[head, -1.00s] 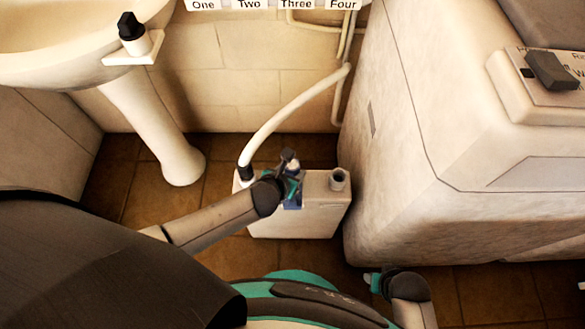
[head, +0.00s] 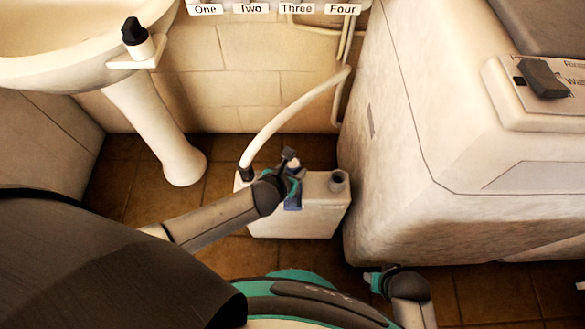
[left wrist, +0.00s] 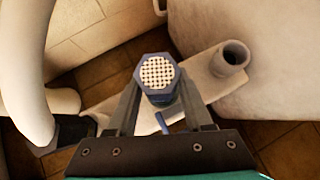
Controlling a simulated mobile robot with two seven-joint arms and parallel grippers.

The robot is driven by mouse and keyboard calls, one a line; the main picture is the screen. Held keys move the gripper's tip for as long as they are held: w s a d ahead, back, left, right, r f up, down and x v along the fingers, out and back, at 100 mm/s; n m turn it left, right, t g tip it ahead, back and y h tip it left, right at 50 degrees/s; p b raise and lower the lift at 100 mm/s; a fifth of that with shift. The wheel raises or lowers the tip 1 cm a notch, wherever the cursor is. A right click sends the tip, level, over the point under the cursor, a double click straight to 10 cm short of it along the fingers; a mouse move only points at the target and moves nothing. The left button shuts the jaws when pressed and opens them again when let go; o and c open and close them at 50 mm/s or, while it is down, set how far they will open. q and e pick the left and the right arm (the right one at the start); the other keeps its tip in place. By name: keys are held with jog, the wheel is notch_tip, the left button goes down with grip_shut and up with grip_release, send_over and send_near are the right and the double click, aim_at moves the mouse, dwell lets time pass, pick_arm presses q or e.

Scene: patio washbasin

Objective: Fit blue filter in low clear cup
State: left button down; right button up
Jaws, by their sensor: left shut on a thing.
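The blue filter (left wrist: 157,74) is a hexagonal blue piece with a white mesh face turned to the left wrist camera. My left gripper (left wrist: 158,88) is shut on it, one finger on each side. I cannot make out a low clear cup in either view. The fingers of my right gripper do not show; only part of the right arm is at the lower right of the head view.
The white box (head: 325,215) has an open round port (head: 338,180) at its right and a pale hose (head: 290,112) at its left. A large cream cabinet (head: 390,170) stands close on the right. A basin pedestal (head: 155,130) is at left. Brown floor lies between.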

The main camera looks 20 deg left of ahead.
pick_arm(q)
jog(key=shift+f+b, duration=0.4)
jog(key=shift+f, duration=0.4)
dwell(0.7)
jog(key=shift+r+p, duration=0.7)
jog(key=shift+p, duration=0.15)
jog(key=shift+r, duration=0.15)
jog(key=shift+p, duration=0.4)
jog(key=shift+f+b, duration=0.7)
jog(key=shift+f, duration=0.15)
dwell(0.6)
jog(key=c, duration=0.6)
grip_release()
